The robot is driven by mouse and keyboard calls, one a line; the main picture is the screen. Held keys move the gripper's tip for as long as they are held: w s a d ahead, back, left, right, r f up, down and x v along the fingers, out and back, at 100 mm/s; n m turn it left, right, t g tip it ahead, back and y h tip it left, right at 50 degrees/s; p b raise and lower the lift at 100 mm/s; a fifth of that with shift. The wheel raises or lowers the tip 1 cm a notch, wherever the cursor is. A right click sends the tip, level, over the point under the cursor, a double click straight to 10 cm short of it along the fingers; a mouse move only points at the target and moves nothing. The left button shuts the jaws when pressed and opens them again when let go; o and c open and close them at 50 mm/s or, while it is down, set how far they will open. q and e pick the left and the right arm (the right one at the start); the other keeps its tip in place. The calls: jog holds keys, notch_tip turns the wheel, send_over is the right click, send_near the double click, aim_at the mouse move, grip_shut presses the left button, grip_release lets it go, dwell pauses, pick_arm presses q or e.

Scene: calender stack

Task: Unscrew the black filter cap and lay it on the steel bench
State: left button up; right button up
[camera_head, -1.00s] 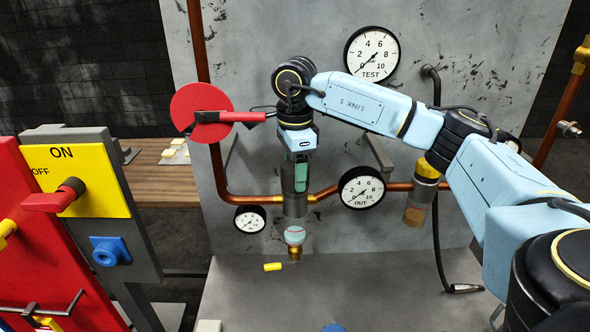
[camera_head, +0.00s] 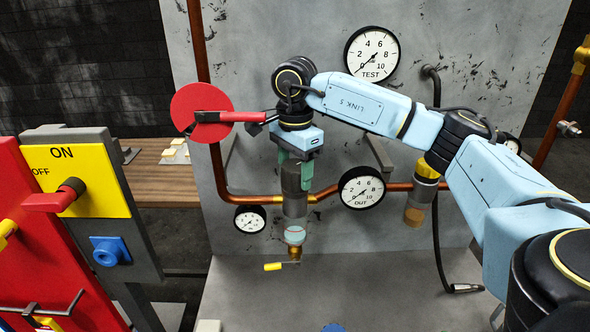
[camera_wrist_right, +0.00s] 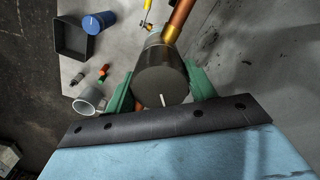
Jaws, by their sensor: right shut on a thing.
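The black filter cap (camera_head: 291,179) is a dark, upright cylinder at the top of the filter on the copper pipe line. In the right wrist view its round end face (camera_wrist_right: 158,88) carries a short white mark. My right gripper (camera_head: 294,172) comes from above with its green fingers on opposite sides of the cap, shut on it. The cap appears seated on the grey filter body (camera_head: 295,209), with a clear bowl (camera_head: 294,235) below; the thread is hidden. The steel bench (camera_head: 400,290) lies below. My left gripper is not in view.
A yellow-handled lever (camera_head: 272,267) sits below the bowl. The OUT gauge (camera_head: 362,188) and a small gauge (camera_head: 250,219) flank the filter. A red disc with handle (camera_head: 203,113) is close left of the wrist. The bench's middle right looks clear.

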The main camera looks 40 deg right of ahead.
jog(key=o, duration=1.1)
jog(key=shift+f, duration=0.15)
jog(key=shift+c, duration=0.2)
jog(key=shift+m, duration=0.3)
